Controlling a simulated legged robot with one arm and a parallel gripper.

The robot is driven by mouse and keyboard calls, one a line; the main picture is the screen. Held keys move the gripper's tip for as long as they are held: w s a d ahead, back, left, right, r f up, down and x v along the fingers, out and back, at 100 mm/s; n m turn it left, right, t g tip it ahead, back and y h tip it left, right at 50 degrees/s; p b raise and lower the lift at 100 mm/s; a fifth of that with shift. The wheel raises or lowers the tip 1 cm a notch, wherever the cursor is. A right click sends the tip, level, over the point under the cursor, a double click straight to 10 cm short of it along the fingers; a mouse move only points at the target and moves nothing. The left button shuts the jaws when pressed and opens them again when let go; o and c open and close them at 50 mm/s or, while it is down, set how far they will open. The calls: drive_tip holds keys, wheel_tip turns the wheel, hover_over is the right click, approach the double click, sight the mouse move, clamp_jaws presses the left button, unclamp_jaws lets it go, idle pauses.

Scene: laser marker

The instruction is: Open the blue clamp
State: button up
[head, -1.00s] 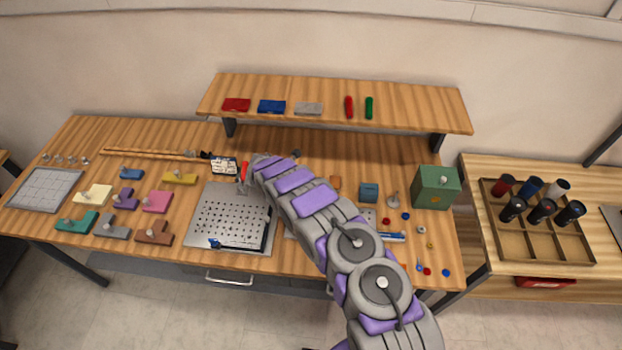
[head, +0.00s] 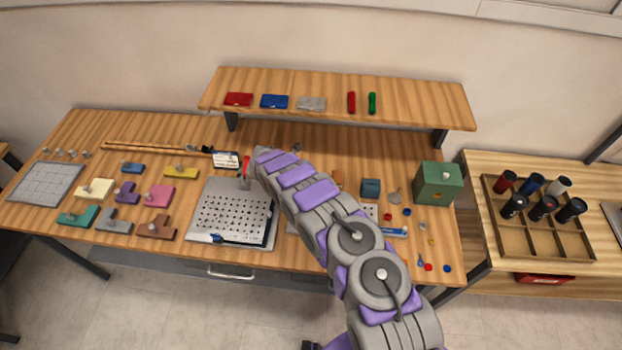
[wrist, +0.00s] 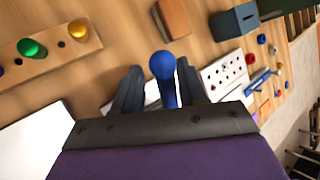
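In the wrist view, a blue handle with a round ball end (wrist: 163,66) stands between the fingers of my gripper (wrist: 158,88). It looks like a clamp handle, but its base is hidden by my gripper. The fingers are apart on either side of it, with a gap showing on the left and little or none on the right; I cannot tell whether they touch it. In the head view my arm hides my gripper and this handle. Another blue piece (head: 217,238) lies at the front edge of the perforated plate (head: 205,190).
A red upright handle (head: 246,165) stands at the plate's back edge. A bar with green and yellow knobs (wrist: 48,60), an orange-brown block (wrist: 172,18) and a blue-grey box (wrist: 235,20) lie near my gripper. A shelf (head: 420,100) runs along the back.

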drive_tip(key=shift+s+r, duration=0.1)
drive_tip(key=shift+s, duration=0.05)
drive_tip(key=shift+s+a+r, duration=0.1)
drive_tip(key=shift+r, duration=0.15)
drive_tip(key=b+v, duration=0.1)
drive_tip(key=v, duration=1.5)
drive_tip(key=shift+a, duration=0.3)
drive_tip(key=shift+r, duration=0.1)
